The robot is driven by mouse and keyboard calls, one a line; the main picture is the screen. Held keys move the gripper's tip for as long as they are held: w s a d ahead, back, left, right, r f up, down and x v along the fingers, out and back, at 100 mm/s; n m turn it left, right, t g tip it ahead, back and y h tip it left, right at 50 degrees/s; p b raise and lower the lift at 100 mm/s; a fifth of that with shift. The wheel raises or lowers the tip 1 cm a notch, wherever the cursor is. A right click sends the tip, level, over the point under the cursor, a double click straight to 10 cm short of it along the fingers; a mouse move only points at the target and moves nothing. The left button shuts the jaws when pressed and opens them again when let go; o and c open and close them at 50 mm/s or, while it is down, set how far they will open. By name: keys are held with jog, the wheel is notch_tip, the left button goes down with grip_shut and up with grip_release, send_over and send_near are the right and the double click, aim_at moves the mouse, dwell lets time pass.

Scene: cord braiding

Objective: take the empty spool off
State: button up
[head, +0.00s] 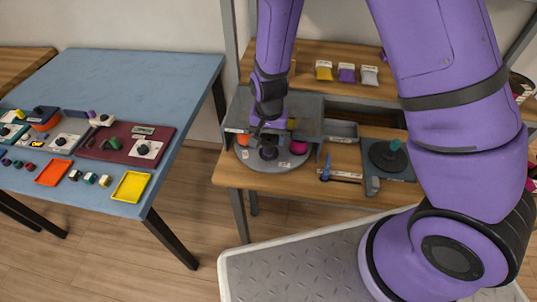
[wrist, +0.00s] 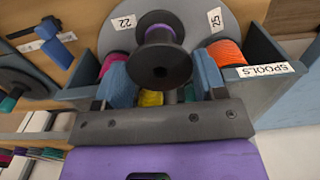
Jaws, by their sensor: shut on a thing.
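The empty spool (wrist: 160,65) is black, with wide end flanges and a bare stem. It lies between the two fingers of my gripper (wrist: 162,84) in the wrist view, with a purple band showing at its far end. My gripper is shut on it. In the head view my gripper (head: 268,128) points down over the round grey plate (head: 262,164), and the black spool (head: 268,152) shows just below it. I cannot tell whether the spool touches the plate. An orange spool (wrist: 226,52) and a magenta spool (head: 298,146) are at the sides.
Grey walls of the braiding stand (head: 308,105) close in behind the plate. A "SPOOLS" label (wrist: 262,71) is on a bin edge. A grey tray (head: 342,130) and a dark round stand (head: 388,157) are to the right. A blue table (head: 100,85) stands left, across a gap.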

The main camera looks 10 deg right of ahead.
jog(key=shift+r, duration=1.25)
